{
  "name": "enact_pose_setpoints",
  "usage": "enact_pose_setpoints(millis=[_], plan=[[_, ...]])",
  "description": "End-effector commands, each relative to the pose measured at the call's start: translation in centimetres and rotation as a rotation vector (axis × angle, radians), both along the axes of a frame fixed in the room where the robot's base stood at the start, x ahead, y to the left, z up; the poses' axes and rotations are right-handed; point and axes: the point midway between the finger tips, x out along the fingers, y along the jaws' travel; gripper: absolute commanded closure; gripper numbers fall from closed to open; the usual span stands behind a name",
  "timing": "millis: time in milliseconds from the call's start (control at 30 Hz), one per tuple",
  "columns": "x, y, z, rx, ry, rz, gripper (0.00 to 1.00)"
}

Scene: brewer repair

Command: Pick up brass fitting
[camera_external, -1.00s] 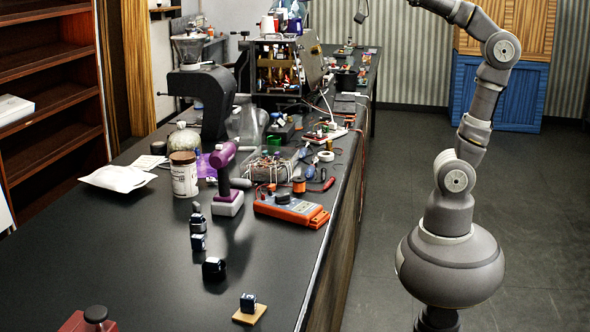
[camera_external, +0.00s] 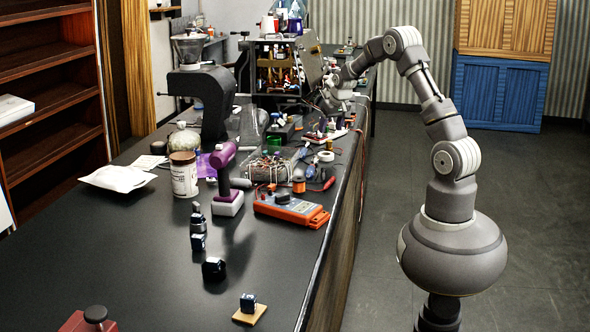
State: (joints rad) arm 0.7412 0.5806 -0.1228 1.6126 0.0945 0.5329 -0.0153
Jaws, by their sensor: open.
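My gripper (camera_external: 326,102) is at the far part of the long black bench, low over its right side. It is beside the opened brewer (camera_external: 278,50), just right of and in front of its tilted panel (camera_external: 310,68). The gripper is small in this view and its fingers are hard to make out; it is open, and I see nothing held in it. I cannot pick out the brass fitting for certain; it may be too small to tell or hidden among the parts near the gripper. Brass-coloured parts (camera_external: 280,76) show inside the brewer.
Small parts on a white board (camera_external: 325,134), a wire-wrapped cylinder (camera_external: 268,171), an orange multimeter (camera_external: 290,208) and a purple drill (camera_external: 224,175) crowd the bench's right side. A grinder (camera_external: 203,95) stands at left. The bench's near left (camera_external: 110,245) is mostly clear.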

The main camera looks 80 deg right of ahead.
Motion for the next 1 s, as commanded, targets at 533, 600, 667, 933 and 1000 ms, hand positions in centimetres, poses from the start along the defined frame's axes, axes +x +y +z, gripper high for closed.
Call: enact_pose_setpoints(millis=[533, 600, 667, 933, 1000], plan=[[0.7, -2.9, -7.6, 0.020, 0.021, -0.027, 0.34], [0.9, -3.2, -8.5, 0.021, 0.021, -0.027, 0.34], [1.1, -3.3, -8.8, 0.021, 0.021, -0.027, 0.34], [1.1, -3.3, -8.7, 0.020, 0.020, -0.027, 0.51], [1.1, -3.3, -8.7, 0.020, 0.020, -0.027, 0.67]])
